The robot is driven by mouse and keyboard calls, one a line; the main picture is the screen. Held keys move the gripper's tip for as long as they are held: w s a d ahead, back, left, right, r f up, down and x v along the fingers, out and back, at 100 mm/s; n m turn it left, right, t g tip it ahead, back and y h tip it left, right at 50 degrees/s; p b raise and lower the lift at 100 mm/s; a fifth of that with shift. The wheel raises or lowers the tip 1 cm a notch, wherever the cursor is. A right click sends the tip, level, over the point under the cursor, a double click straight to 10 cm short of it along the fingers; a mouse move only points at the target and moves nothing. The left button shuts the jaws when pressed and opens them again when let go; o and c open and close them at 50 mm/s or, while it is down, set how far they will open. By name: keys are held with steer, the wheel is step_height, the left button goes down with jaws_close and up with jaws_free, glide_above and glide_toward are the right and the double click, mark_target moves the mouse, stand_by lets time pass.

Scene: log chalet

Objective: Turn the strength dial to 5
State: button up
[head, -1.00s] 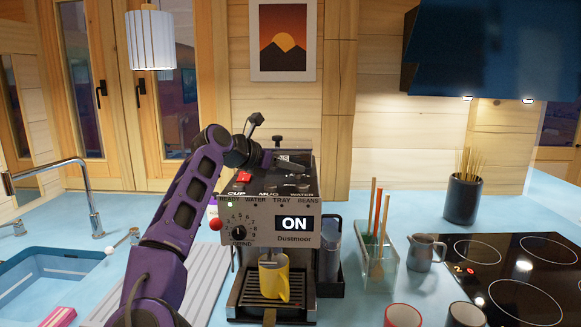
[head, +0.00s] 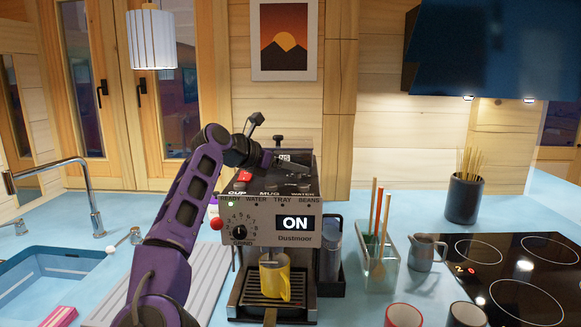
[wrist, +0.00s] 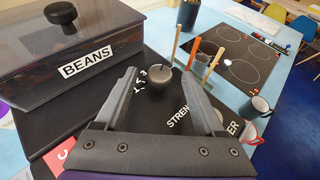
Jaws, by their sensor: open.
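The strength dial (wrist: 159,79) is a round dark grey knob with a pale line on its top. It stands on the black top of the coffee machine (head: 265,208). White numerals beside it are partly hidden, and I cannot read its setting. The word beginning "STREN" is partly covered by my right finger. My gripper (wrist: 160,100) is open, with one finger on each side of the knob. Gaps show between knob and fingers. In the head view my gripper (head: 268,160) is low over the machine's top, and the strength dial cannot be made out there.
A black "BEANS" hopper (wrist: 75,50) with a round lid knob stands close left of my gripper. The machine's front has a separate grind dial (head: 239,232), a lit "ON" display (head: 295,223) and a yellow mug (head: 275,280) below. A utensil holder (head: 377,262) stands right.

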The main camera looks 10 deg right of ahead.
steer(key=shift+a+r, duration=0.1)
steer(key=v, duration=1.7)
steer(key=shift+s+a, duration=0.15)
